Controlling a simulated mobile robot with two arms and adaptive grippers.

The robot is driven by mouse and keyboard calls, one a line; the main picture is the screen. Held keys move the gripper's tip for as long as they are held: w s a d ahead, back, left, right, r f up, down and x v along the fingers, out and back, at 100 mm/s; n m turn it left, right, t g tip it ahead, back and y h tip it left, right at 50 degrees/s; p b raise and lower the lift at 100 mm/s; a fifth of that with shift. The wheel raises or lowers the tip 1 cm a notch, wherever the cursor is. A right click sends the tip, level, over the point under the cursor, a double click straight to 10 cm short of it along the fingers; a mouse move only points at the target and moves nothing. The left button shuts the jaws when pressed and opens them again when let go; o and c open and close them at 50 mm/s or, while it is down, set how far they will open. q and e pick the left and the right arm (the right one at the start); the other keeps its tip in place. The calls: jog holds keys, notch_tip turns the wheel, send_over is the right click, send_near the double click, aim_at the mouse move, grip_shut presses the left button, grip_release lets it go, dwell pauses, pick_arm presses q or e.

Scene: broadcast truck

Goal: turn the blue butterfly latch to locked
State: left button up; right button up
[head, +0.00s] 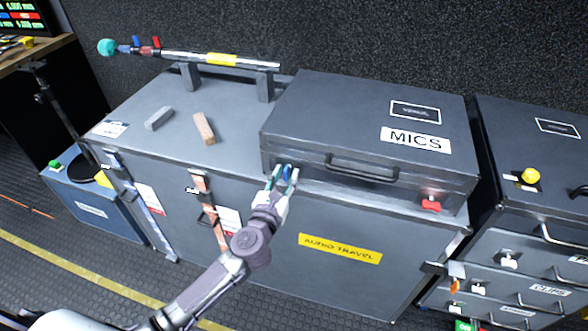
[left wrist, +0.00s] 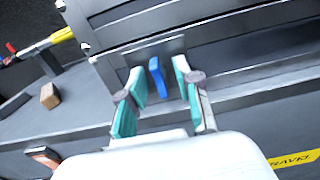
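The blue butterfly latch (head: 286,172) is on the front left of the dark MICS case (head: 330,115). In the left wrist view the blue latch (left wrist: 157,77) stands nearly upright on a metal plate between my finger pads. My left gripper (head: 282,179) is at the latch with its fingers apart on either side. In the left wrist view its teal-padded fingers (left wrist: 158,95) show gaps to the latch on both sides. A red latch (head: 431,204) is at the front right of the same case. My right gripper is not in view.
The MICS case rests on a large grey trunk (head: 340,247) labelled AUDIO TRAVEL. A grey block (head: 159,118) and a brown block (head: 204,128) lie on the trunk's top, left of the case. A case handle (head: 362,170) projects right of my gripper. A drawer cabinet (head: 530,240) stands at right.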

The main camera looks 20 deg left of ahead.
pick_arm(q)
jog(key=shift+r, duration=0.1)
jog(key=shift+c, duration=0.6)
jog(key=shift+s+a, duration=0.1)
grip_shut()
